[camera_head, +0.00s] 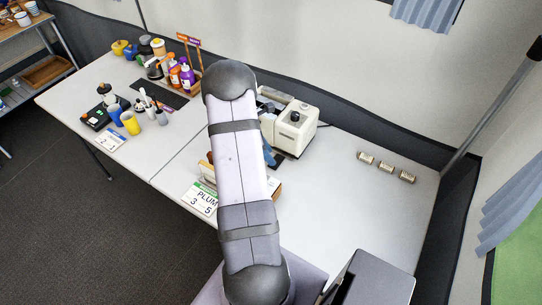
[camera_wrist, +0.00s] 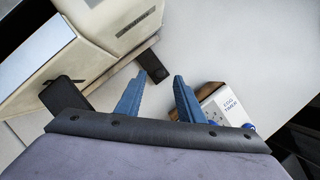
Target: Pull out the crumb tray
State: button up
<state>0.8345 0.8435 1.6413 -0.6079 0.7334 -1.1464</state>
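A cream toaster (camera_head: 295,127) stands on the table, partly hidden behind my arm in the head view. Its body (camera_wrist: 75,50) fills the upper left of the wrist view. A dark flat piece with a rounded spot (camera_wrist: 151,66) juts out low at the toaster's side; it may be the crumb tray's end, but I cannot tell for sure. Another dark tab (camera_wrist: 66,93) sticks out nearer the left. My gripper (camera_wrist: 159,75) has its two blue fingers apart, with nothing between them. The dark piece lies just beyond the left fingertip; I cannot tell whether they touch.
An egg timer box (camera_wrist: 228,108) stands close by the right finger. Three small labelled blocks (camera_head: 387,167) sit to the right. Cups (camera_head: 130,122) and bottles (camera_head: 185,77) stand left. The right tabletop (camera_head: 360,205) is mostly clear.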

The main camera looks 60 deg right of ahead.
jog(key=shift+x, duration=1.5)
grip_shut()
jog(key=shift+a, duration=1.6)
grip_release()
jog(key=shift+d, duration=0.1)
